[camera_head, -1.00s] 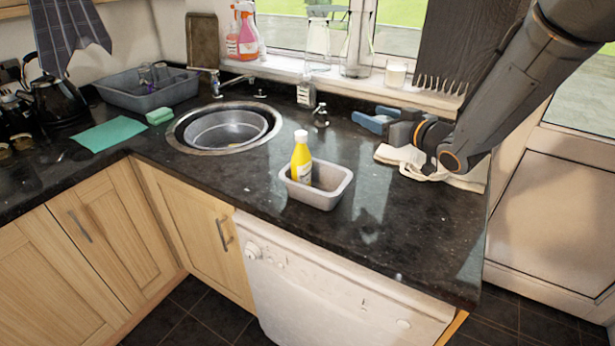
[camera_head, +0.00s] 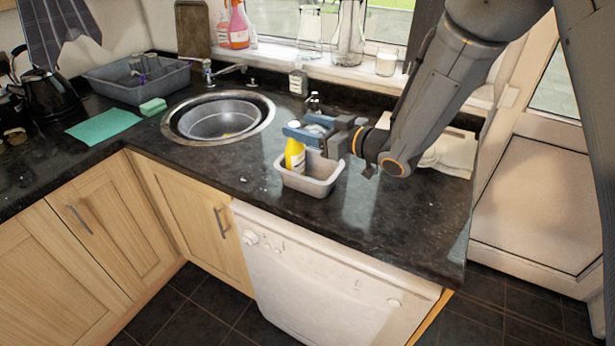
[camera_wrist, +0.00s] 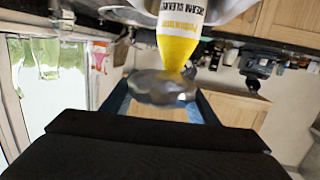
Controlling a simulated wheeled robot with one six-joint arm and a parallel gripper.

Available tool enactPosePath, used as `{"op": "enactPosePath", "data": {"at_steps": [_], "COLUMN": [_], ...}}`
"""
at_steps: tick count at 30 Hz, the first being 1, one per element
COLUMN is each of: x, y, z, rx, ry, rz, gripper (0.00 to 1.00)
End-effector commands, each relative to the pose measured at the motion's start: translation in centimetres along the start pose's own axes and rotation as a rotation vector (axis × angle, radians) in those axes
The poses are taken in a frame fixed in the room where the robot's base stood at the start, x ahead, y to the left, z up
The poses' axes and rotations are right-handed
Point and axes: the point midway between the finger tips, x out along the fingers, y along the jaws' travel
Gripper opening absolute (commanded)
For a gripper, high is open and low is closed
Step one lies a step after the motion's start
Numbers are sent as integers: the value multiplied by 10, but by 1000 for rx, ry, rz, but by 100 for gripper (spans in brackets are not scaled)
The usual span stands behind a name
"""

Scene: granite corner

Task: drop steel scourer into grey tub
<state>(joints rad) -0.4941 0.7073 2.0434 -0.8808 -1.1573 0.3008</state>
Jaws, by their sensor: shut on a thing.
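The grey tub (camera_head: 306,184) stands on the dark counter near its front edge. A yellow bottle (camera_head: 294,156) with a white label stands upright in its left part. My gripper (camera_head: 308,131), with blue fingers, is level over the tub's back part, close to the bottle's top. The fingers mostly hide the scourer in the head view.
A sink (camera_head: 218,118) with a grey basin is to the left. Behind it are a tap and a grey dish rack (camera_head: 130,88). A green cloth (camera_head: 103,128) and sponge (camera_head: 153,106) lie further left. A small bottle (camera_head: 298,80) stands at the back. The counter's right front is clear.

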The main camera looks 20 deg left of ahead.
Motion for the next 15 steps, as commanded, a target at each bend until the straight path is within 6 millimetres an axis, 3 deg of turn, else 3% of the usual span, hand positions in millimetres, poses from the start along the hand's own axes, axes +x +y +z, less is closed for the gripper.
{"op": "enactPosePath", "data": {"at_steps": [6, 15], "x": [4, 5], "y": [0, 0], "z": [26, 32], "rx": [2, 2], "ry": [0, -2], "rz": [0, 1], "gripper": [33, 33]}}
